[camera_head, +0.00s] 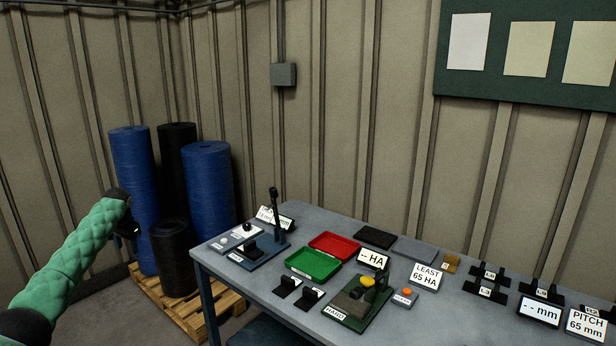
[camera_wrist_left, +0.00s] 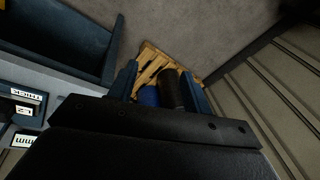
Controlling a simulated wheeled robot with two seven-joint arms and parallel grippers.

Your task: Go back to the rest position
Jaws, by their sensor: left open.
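My left arm (camera_head: 75,260), in a green quilted sleeve, comes in from the left in the head view. Its dark left gripper (camera_head: 128,229) is left of the workbench, in front of the rolls, and holds nothing that I can see. In the left wrist view the two blue fingers (camera_wrist_left: 159,72) stand apart, with a pallet (camera_wrist_left: 148,62) and rolls showing beyond them. My right gripper is in neither view.
The grey workbench (camera_head: 395,325) carries a red tray (camera_head: 334,246), a green tray (camera_head: 313,264), a lever press (camera_head: 275,222), a hardness gauge stand (camera_head: 362,298) and several labelled black holders. Blue and black rolls (camera_head: 207,175) stand on the wooden pallet left of it.

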